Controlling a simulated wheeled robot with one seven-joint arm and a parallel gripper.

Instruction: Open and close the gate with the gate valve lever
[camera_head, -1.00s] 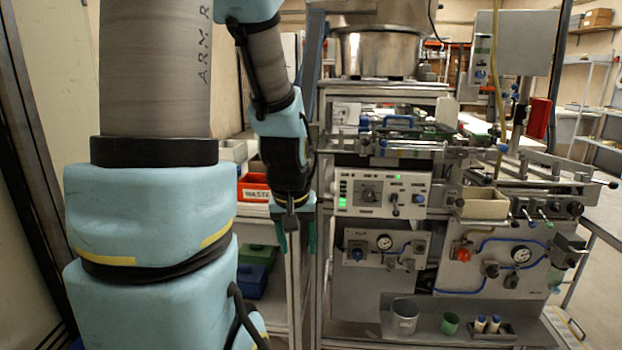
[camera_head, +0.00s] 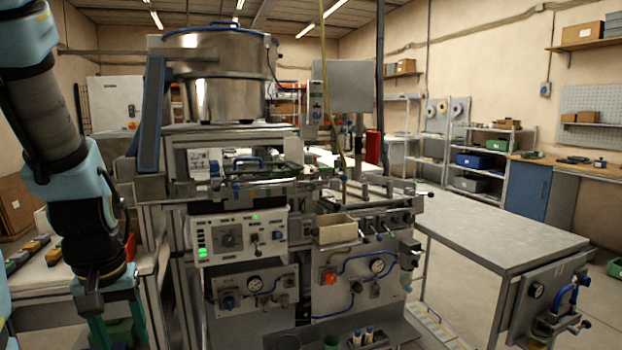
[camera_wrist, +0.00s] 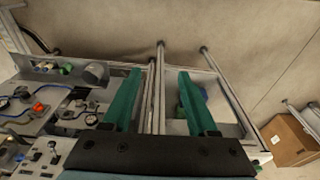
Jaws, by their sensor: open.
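The machine's control panel (camera_head: 238,237) in the head view has small dark levers, one at its middle right (camera_head: 255,240). More levers with dark knobs show on the ledge (camera_head: 385,222) to its right. A panel (camera_head: 540,300) on the table end at lower right carries a gauge, a blue bent pipe and a dark lever-like fitting (camera_head: 562,322). I cannot tell which is the gate valve lever, and no gate is clearly visible. My gripper (camera_head: 117,328) hangs at the lower left, apart from the machine. It is open and empty; its green fingers (camera_wrist: 158,76) point forward in the wrist view.
A steel hopper (camera_head: 215,75) tops the machine.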

